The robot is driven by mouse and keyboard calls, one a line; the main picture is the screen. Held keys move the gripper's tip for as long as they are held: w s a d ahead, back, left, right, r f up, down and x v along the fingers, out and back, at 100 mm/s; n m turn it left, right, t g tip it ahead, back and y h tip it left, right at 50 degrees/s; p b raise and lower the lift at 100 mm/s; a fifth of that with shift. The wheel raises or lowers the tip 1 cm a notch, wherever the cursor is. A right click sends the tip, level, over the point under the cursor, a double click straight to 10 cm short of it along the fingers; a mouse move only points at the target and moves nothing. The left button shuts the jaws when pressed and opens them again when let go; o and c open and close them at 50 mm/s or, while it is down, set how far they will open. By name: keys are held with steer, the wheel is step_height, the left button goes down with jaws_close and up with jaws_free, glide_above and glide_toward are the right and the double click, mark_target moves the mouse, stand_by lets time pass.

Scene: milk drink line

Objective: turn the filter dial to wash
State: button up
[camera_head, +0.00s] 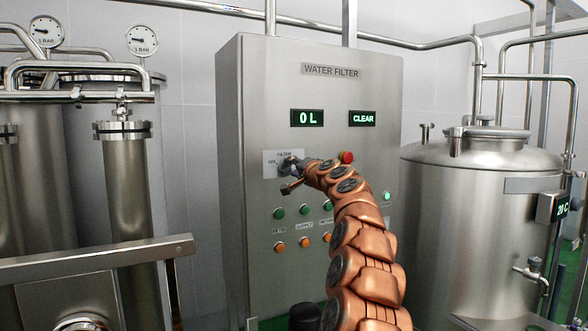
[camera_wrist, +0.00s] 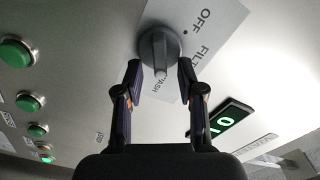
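The filter dial is a round grey knob (camera_wrist: 160,48) with a raised bar, on a pale label plate (camera_wrist: 215,22) marked OFF, FILTER and WASH. In the wrist view the bar runs toward the bottom of the picture, close to WASH; I cannot tell its exact setting. My gripper (camera_wrist: 159,68) is open, one fingertip on each side of the knob, with gaps visible. In the head view my gripper (camera_head: 290,168) is at the label plate (camera_head: 270,168) on the WATER FILTER cabinet (camera_head: 250,100) and hides most of the dial.
A red button (camera_head: 347,157) is right of the dial, close to my arm. Green buttons (camera_head: 278,213) and orange buttons (camera_head: 279,246) sit below. A steel tank (camera_head: 470,210) stands at right, pipes and cylinders (camera_head: 125,185) at left.

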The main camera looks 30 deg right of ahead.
steer(key=shift+s, duration=0.7)
steer(key=shift+s+a+r, duration=0.1)
steer(key=shift+s+a, duration=0.15)
steer(key=shift+s, duration=0.3)
steer(key=s, duration=0.9)
steer(key=shift+s+a, duration=0.25)
steer(key=shift+a, duration=0.05)
